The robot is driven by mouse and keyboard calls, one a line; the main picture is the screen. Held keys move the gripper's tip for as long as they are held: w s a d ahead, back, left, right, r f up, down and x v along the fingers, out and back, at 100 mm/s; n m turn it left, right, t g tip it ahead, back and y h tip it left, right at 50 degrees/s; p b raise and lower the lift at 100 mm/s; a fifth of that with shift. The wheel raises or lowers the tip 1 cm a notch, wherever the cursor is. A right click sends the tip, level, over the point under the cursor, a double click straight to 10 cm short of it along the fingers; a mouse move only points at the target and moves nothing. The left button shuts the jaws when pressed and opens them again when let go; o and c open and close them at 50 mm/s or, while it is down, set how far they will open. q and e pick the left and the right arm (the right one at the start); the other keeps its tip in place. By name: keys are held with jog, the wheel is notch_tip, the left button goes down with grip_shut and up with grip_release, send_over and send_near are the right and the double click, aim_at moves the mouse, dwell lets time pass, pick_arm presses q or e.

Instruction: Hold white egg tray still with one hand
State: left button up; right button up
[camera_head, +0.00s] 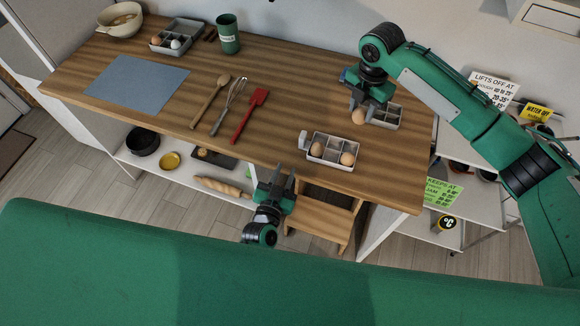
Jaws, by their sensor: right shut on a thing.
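A white egg tray (333,136) sits near the table's front edge, with brown eggs (348,159) in its front compartments. A small white part stands up at its left end. My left gripper (283,172) is open and empty, just off the table's front edge, left of the tray and apart from it. My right gripper (359,106) is shut on a brown egg (358,118) beside a second pale tray (385,125). That second tray is partly hidden by the gripper.
A wooden spoon (209,103), whisk (228,106) and red spatula (249,116) lie on the wooden table (290,85). A blue mat (137,82), grey egg tray (187,24), green can (228,35) and bowl (120,20) are at the left. Shelves stand below.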

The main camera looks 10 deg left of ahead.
aim_at(301, 140)
pick_arm(q)
jog(key=shift+w+d+r+n, duration=0.2)
jog(key=shift+d+r+n, duration=0.2)
jog(key=shift+r, duration=0.2)
jog(key=shift+w+d+r+n, duration=0.2)
jog(key=shift+d+r+n, duration=0.15)
jog(key=shift+r, duration=0.25)
pick_arm(e)
jog(key=shift+d, duration=0.1)
pick_arm(q)
jog(key=w, duration=0.4)
jog(key=w+d, duration=0.1)
jog(key=w, duration=0.3)
jog(key=w+d, duration=0.1)
jog(key=w, duration=0.3)
jog(key=shift+s, duration=0.1)
grip_shut()
pick_arm(e)
notch_tip(301, 140, down, 5)
jog(key=m, duration=0.1)
jog(key=m+y, duration=0.1)
jog(key=m, duration=0.1)
jog(key=shift+s+d+r+m, duration=0.1)
jog(key=shift+r+m, duration=0.1)
jog(key=shift+m, duration=0.1)
jog(key=shift+f, duration=4.6)
